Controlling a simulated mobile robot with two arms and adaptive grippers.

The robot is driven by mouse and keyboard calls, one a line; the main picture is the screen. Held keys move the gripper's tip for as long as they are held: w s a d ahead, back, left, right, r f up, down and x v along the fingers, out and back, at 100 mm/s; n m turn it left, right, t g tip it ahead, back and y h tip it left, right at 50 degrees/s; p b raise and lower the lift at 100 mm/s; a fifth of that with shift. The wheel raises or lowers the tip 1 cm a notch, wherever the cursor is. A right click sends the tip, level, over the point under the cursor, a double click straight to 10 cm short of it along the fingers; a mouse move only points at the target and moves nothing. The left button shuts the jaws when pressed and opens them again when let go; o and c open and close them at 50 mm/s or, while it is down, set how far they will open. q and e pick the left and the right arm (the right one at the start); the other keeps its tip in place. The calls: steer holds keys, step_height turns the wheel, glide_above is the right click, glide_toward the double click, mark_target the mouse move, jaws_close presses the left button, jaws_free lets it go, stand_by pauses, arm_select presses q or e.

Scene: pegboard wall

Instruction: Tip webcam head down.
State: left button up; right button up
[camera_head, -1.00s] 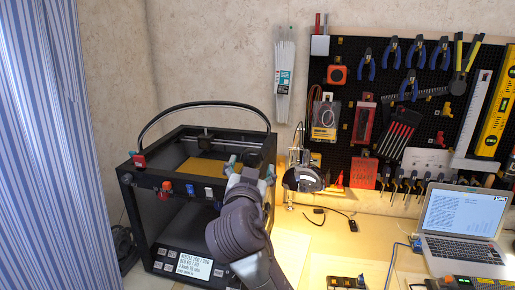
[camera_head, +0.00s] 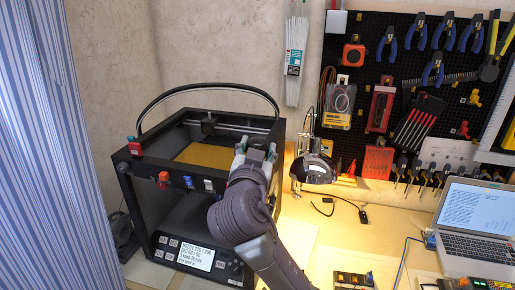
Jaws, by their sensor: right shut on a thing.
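My right gripper (camera_head: 256,147) is at the right side of the black 3D printer's (camera_head: 133,208) open top, seen from behind. Its two grey-green fingers are closed on a small dark thing, which looks like the webcam head (camera_head: 259,142). My own gripper and wrist hide most of it, so its tilt and its mount cannot be made out. My left gripper is not in view.
A lamp-like dark round head on a stand (camera_head: 315,167) is close to the right of my gripper. A black tube arches over the printer. A laptop (camera_head: 474,235) is at the right, below a tool-filled pegboard (camera_head: 352,25).

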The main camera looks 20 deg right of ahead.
steer(key=c, duration=0.4)
steer(key=shift+r, duration=0.1)
steer(key=shift+c, duration=0.2)
steer(key=n+p, duration=0.3)
steer(key=shift+w+a+g, duration=0.25)
steer(key=shift+a+g, duration=0.1)
steer(key=shift+g, duration=0.05)
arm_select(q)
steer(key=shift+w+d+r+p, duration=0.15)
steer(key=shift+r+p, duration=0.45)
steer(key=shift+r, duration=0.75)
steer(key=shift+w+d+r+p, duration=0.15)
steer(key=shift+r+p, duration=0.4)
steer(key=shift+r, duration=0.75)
arm_select(e)
steer(key=shift+w+a+n, duration=0.1)
steer(key=shift+a+n, duration=0.05)
steer(key=shift+n, duration=0.65)
steer(key=shift+w+a+n, duration=0.1)
steer(key=shift+a+n, duration=0.05)
steer(key=shift+n, duration=0.65)
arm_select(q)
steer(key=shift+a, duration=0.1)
arm_select(e)
steer(key=shift+f, duration=0.2)
steer(key=o, duration=1.2)
